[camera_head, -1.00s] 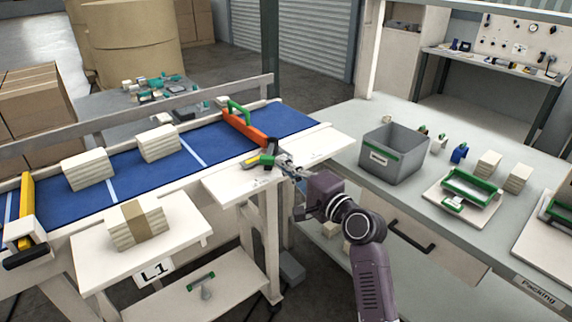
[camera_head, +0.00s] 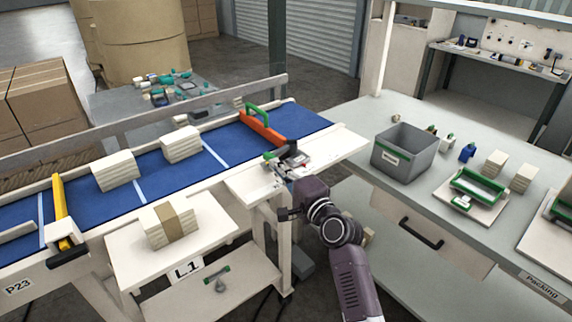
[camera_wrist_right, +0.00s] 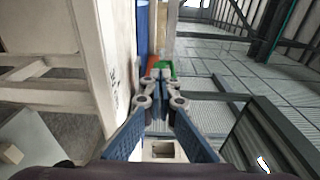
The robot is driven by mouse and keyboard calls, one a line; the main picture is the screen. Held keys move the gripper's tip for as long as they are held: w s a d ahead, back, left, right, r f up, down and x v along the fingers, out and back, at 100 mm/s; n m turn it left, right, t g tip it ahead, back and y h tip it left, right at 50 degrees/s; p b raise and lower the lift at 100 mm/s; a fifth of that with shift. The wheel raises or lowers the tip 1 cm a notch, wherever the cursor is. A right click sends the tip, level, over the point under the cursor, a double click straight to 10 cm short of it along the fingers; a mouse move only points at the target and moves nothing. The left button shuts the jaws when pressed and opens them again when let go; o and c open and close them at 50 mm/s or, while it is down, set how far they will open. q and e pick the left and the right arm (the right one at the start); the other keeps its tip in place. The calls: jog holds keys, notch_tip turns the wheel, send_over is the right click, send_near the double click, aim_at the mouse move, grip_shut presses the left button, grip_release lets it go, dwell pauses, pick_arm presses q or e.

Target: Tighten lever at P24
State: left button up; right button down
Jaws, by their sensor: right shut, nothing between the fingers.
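The orange guide bar (camera_head: 263,131) with a green handle (camera_head: 259,114) stands across the blue conveyor near its right end. The green lever (camera_head: 271,155) is at the near rail below the bar, partly hidden by my right gripper (camera_head: 288,163). The gripper is shut and empty, right at the lever; I cannot tell whether they touch. In the right wrist view, the closed fingertips (camera_wrist_right: 161,77) are just before a green part (camera_wrist_right: 166,67), with red beside it. I cannot read a P24 label. My left gripper is not in view.
A yellow bar (camera_head: 63,204) stands at left near label P23 (camera_head: 18,287). A side shelf marked L1 (camera_head: 125,255) holds a banded stack. The packing bench with a grey bin (camera_head: 403,166) is at right.

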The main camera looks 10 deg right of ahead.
jog(key=shift+w+a, duration=0.35)
jog(key=shift+a, duration=0.15)
jog(key=shift+w+a, duration=0.15)
jog(key=shift+a, duration=0.05)
